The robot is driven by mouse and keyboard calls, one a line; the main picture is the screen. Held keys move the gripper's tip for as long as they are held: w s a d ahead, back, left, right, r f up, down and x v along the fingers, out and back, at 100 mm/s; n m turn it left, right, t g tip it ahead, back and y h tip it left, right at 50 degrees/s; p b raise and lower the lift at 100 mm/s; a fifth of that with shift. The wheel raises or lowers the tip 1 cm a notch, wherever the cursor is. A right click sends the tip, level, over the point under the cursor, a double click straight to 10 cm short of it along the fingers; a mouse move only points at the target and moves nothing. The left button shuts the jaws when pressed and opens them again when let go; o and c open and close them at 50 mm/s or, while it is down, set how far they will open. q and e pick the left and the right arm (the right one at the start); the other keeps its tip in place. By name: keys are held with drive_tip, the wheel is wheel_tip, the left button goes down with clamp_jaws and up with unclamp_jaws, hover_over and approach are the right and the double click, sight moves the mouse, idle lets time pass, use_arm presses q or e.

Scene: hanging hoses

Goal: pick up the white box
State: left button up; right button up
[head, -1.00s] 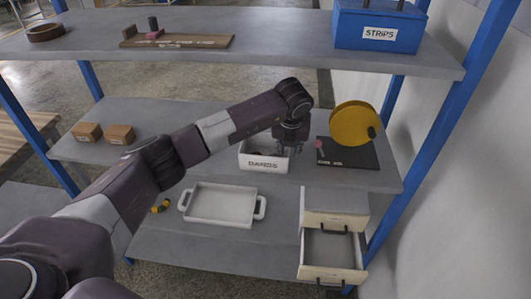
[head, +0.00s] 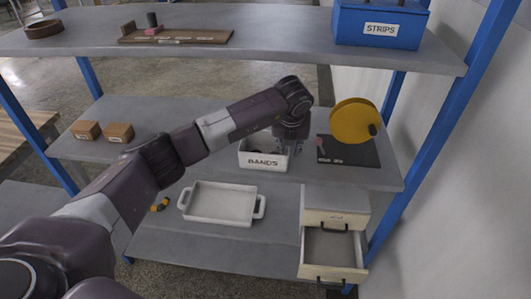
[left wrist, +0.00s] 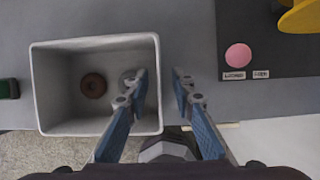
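The white box (head: 264,161), labelled BANDS, stands upright on the middle shelf. In the left wrist view the white box (left wrist: 97,123) is seen from above, with a brown ring (left wrist: 94,85) and a grey round thing (left wrist: 128,77) inside. My left gripper (head: 289,150) is at the box's right side. In the left wrist view my left gripper (left wrist: 160,80) is open, with one finger over the inside and the other beyond the right wall. The wall's rim lies between the fingers, not visibly gripped. My right gripper is not in view.
A dark board (head: 352,154) with a yellow disc (head: 354,121) and pink knob stands close right of the box. Two brown blocks (head: 103,131) sit left. Below are a white tray (head: 222,203) and an open drawer (head: 333,252).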

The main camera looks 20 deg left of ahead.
use_arm(q)
drive_tip(key=shift+c, duration=0.2)
clamp_jaws()
drive_tip(key=shift+r, duration=0.1)
